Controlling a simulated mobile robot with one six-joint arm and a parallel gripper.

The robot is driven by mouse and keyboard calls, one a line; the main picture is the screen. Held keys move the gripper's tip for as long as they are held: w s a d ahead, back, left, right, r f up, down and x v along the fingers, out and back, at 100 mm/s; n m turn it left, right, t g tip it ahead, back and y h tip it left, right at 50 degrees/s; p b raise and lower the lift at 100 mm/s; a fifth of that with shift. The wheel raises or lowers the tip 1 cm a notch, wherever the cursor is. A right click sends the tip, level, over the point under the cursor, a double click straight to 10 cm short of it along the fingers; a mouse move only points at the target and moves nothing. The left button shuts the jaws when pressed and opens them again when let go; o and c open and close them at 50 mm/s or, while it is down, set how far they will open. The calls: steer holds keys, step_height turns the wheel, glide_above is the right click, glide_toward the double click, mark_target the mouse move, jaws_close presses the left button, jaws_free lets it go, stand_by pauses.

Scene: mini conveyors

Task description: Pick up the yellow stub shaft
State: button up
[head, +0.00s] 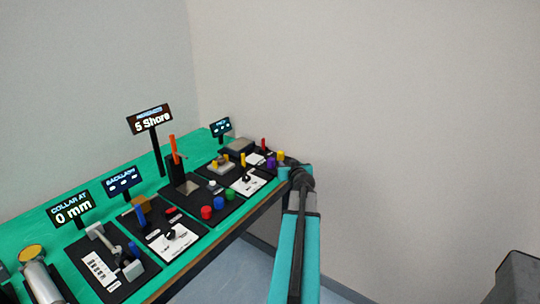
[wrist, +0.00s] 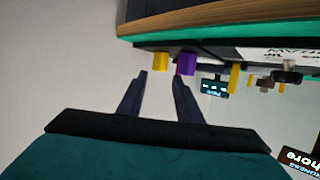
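A short yellow cylinder (head: 280,155), which looks like the yellow stub shaft, stands at the far right end of the bench beside a purple one (head: 271,163). In the wrist view, which is upside down, the yellow stub shaft (wrist: 160,61) shows just beyond the fingertips, roughly in line with the gap, with the purple stub (wrist: 187,63) to its right. My gripper (wrist: 160,76) is open, with nothing between its fingers. In the head view my arm reaches up to the bench's right end; the fingers cannot be made out there.
Red, blue and green stubs (head: 219,203) stand mid-bench. Taller thin yellow (head: 243,159) and red (head: 263,143) pieces stand near the far end. Display signs (head: 149,121) rise along the green bench top (head: 40,219). Open floor (head: 247,268) lies in front of the bench.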

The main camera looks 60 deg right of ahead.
mark_target(281, 156)
steer(key=shift+d+r, duration=0.15)
steer(key=shift+d, duration=0.05)
steer(key=shift+w, duration=0.2)
steer(key=shift+w, duration=0.1)
steer(key=shift+w+d, duration=0.4)
steer(key=shift+f+p+x, duration=0.15)
steer(key=shift+p+x, duration=0.4)
steer(key=shift+x, duration=1.2)
steer(key=shift+f+p+x, duration=0.1)
steer(key=shift+p+x, duration=0.45)
steer(key=shift+x, duration=1.2)
steer(key=shift+s, duration=0.1)
steer(key=shift+p+x, duration=0.8)
steer(key=shift+x, duration=1.95)
